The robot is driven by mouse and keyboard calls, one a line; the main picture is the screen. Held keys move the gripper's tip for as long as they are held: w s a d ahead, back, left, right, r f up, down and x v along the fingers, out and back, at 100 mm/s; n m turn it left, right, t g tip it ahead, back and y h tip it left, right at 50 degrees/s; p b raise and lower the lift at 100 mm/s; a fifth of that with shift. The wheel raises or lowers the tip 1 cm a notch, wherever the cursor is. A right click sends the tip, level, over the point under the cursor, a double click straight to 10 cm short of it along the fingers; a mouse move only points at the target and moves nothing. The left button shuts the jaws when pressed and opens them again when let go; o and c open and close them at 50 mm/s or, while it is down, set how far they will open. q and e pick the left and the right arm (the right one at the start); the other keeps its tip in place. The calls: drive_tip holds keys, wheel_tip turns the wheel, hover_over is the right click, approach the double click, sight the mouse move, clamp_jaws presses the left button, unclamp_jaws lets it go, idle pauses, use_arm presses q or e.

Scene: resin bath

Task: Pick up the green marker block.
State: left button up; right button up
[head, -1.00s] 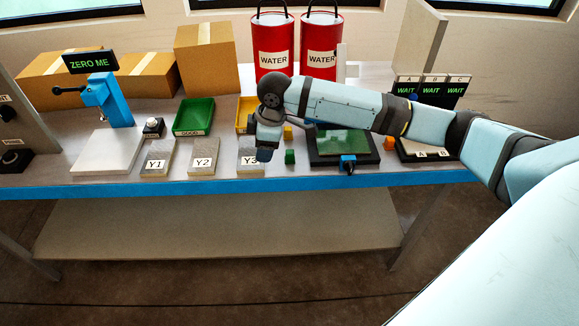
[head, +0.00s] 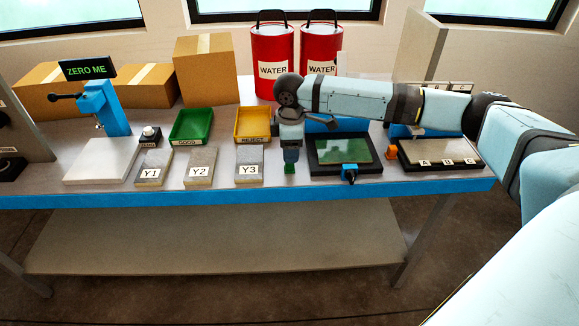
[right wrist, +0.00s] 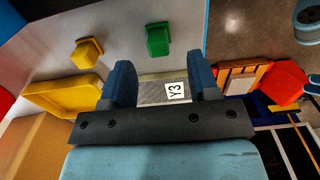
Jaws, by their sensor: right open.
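The green marker block (head: 289,168) stands on the table between the Y3 plate and the dark tray with the green panel. My right gripper (head: 291,151) points down just above it in the head view and hides part of its top. In the right wrist view the two fingers (right wrist: 160,72) are apart with nothing between them. There the green block (right wrist: 158,40) shows beyond the fingertips, near the middle, and looks clear of both fingers. My left gripper is out of view.
The Y3 plate (head: 249,167) lies just left of the block, and the dark tray (head: 318,169) close on its right. The yellow REJECT tray (head: 251,139) is behind. A yellow block (right wrist: 88,50) shows in the wrist view. An orange block (head: 391,153) sits further right.

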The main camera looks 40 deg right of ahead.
sight(290, 165)
wheel_tip(290, 165, down, 5)
drive_tip(key=shift+w+f+b, duration=0.1)
drive_tip(key=shift+w+b, duration=0.05)
drive_tip(key=shift+b, duration=0.3)
drive_tip(key=shift+c, duration=0.4)
drive_tip(key=c, duration=0.9)
